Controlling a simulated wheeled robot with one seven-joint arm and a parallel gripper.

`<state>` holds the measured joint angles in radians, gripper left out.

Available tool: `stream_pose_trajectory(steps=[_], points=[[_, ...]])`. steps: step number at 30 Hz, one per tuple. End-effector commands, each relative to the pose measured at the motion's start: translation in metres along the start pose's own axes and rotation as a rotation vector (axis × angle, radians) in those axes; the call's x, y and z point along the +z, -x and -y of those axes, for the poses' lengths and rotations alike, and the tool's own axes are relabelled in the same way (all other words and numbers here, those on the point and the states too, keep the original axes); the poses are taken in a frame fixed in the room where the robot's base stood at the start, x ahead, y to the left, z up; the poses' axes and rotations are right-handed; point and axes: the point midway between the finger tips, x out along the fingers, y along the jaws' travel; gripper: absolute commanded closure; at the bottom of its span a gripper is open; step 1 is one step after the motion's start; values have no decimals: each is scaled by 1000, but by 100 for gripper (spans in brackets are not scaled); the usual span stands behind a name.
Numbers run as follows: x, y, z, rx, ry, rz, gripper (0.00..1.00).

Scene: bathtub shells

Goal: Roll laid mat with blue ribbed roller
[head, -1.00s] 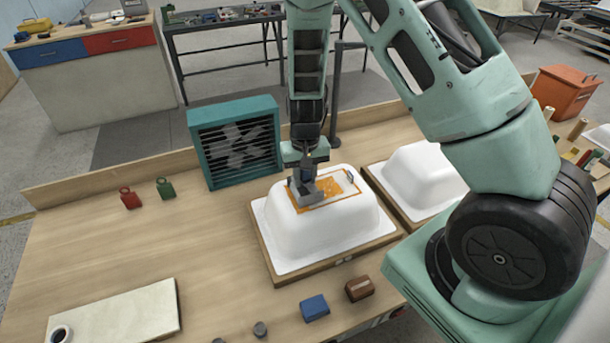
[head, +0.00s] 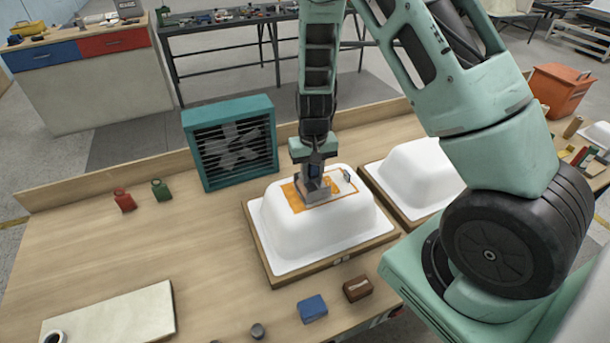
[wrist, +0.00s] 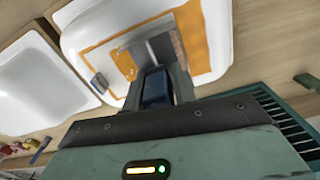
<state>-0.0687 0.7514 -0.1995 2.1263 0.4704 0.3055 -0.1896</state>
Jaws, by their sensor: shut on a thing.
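A white bathtub shell (head: 320,228) lies upturned on a wooden base at the middle of the bench. An orange patch, the laid mat (head: 294,198), is on its top, inside an orange outline; it also shows in the wrist view (wrist: 203,45). My gripper (head: 313,185) points down over the mat. It is shut on the blue part of the roller (wrist: 155,88), seen between my fingers in the wrist view. The roller's ribs are hard to make out. The fingers and a grey part hide some of the mat, and contact with it cannot be judged.
A second white shell (head: 415,178) stands close on the right. A teal fan box (head: 229,143) stands behind left. A blue block (head: 313,309) and a brown block (head: 357,289) lie in front. The bench's left middle is clear.

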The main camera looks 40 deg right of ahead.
Motion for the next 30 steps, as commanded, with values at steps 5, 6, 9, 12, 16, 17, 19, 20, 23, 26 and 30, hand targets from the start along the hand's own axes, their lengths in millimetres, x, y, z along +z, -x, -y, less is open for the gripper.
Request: stream_pose_trajectory(steps=[5, 6, 9, 12, 16, 17, 19, 20, 23, 26, 30], points=[[-1, -1, -7, 1, -1, 1, 91], [-1, -1, -8, 1, -2, 1, 91], [-2, -1, -14, 1, -3, 0, 91], [-4, -1, -22, 1, -4, 0, 91], [-5, -1, -33, 0, -4, 0, 91], [-6, -1, -36, 0, -3, 0, 91], [-6, 0, -40, 0, -2, 0, 91], [-6, 0, -40, 0, -2, 1, 91], [-6, 0, -42, 1, -1, 1, 91], [-7, 0, -47, 0, -2, 0, 91], [-9, -1, -58, 0, -4, -1, 91]])
